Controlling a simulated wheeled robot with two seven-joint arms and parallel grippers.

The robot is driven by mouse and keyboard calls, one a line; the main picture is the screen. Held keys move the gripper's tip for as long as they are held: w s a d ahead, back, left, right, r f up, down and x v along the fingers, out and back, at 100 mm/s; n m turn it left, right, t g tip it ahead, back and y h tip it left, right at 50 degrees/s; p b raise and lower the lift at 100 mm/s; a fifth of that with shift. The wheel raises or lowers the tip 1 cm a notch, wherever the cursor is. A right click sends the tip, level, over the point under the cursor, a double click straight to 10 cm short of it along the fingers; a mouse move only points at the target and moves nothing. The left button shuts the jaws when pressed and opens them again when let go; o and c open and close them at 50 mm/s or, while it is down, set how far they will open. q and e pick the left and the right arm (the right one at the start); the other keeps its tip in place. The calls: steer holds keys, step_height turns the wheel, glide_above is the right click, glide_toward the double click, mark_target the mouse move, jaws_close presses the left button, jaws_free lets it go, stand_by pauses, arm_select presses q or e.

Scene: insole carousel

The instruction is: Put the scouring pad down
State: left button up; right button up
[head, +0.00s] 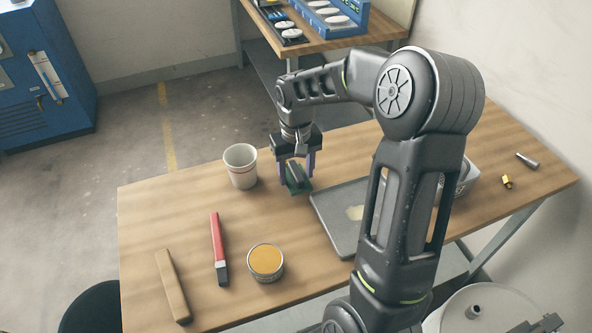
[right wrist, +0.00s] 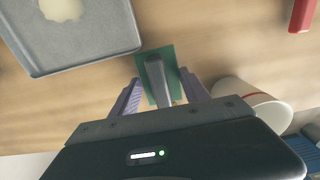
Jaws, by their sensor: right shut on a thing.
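The scouring pad is a green square with a grey grip on top. It shows in the head view (head: 299,190) and the right wrist view (right wrist: 158,54). My right gripper (head: 297,176) is shut on the pad's grey grip, its purple fingers on either side, and points down between the white cup and the grey tray. The pad is at or just above the wooden table (head: 190,205); I cannot tell whether it touches. My left gripper is not in view.
The white cup (head: 240,168) stands close left of the pad. A grey tray (head: 337,203) with a pale smear lies to its right. A red-handled tool (head: 217,240), an open tin (head: 266,262) and a wooden bar (head: 172,285) lie nearer. Bare table lies in front of the pad.

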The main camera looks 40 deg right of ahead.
mark_target(296, 171)
steer(key=shift+f+b, duration=0.45)
steer(key=shift+f, duration=0.05)
steer(key=shift+f, duration=0.1)
steer(key=o, duration=1.2)
steer(key=shift+r+p, duration=0.6)
steer(key=shift+r, duration=0.2)
step_height(296, 171, up, 12)
steer(key=shift+f+b, duration=0.15)
steer(key=shift+b, duration=0.5)
